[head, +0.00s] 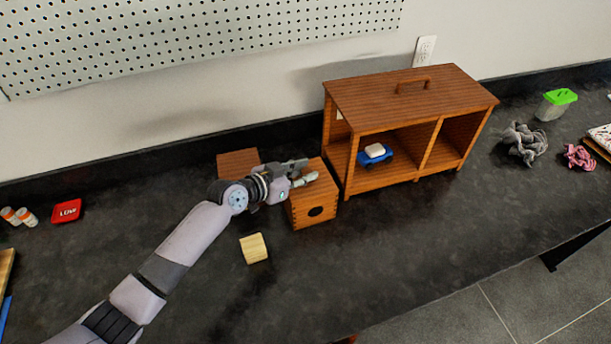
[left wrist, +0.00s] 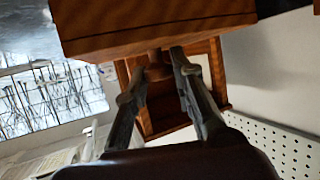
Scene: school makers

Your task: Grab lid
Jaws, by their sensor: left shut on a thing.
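A wooden box (head: 311,208) with a dark round hole in its front stands on the dark counter, left of the wooden shelf unit. My left gripper (head: 304,172) is over its top and hides part of it. In the left wrist view, my gripper's fingers (left wrist: 162,68) are closed on a small round wooden knob (left wrist: 155,57) on a wooden piece (left wrist: 150,28), which looks like the lid. I cannot tell whether the lid is apart from the box. My right gripper is not in view.
The wooden shelf unit (head: 430,142) holds a blue toy car (head: 375,158). Another wooden piece (head: 238,161) lies behind my wrist. A pale block (head: 254,248) sits in front of my arm. A red box (head: 66,211) lies at left. The front right counter is clear.

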